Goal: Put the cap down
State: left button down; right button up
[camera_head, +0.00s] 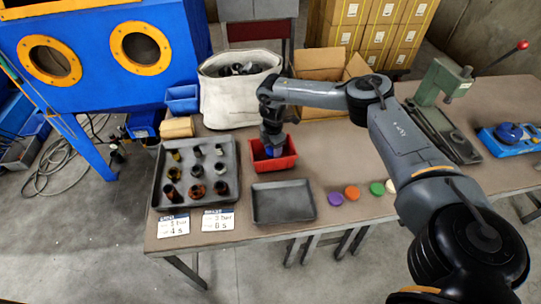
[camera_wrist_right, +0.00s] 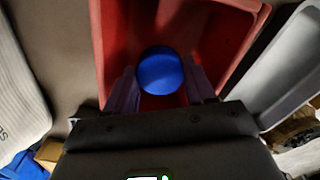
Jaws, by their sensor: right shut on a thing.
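A round blue cap (camera_wrist_right: 160,72) sits between the two fingers of my right gripper (camera_wrist_right: 162,88) in the right wrist view. The gripper is shut on it. In the head view my right gripper (camera_head: 273,146) points down into a small red bin (camera_head: 286,159), and a bit of blue shows at its tips. The red bin (camera_wrist_right: 232,40) surrounds the cap in the wrist view. I cannot tell whether the cap touches the bin floor. My left gripper is not in view.
An empty dark tray (camera_head: 284,203) lies in front of the bin. A tray of bottles (camera_head: 159,192) stands left. A white sack (camera_head: 232,103) and cardboard box (camera_head: 320,66) stand behind.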

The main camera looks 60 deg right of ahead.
jog(key=shift+f+b, duration=0.4)
jog(key=shift+f, duration=1.35)
jog(key=o, duration=0.8)
jog(key=shift+f, duration=0.15)
jog(key=shift+c, duration=0.2)
notch_tip(320, 180, up, 12)
jog(key=p, duration=0.2)
jog(key=shift+r+p, duration=0.2)
jog(key=shift+p, duration=0.15)
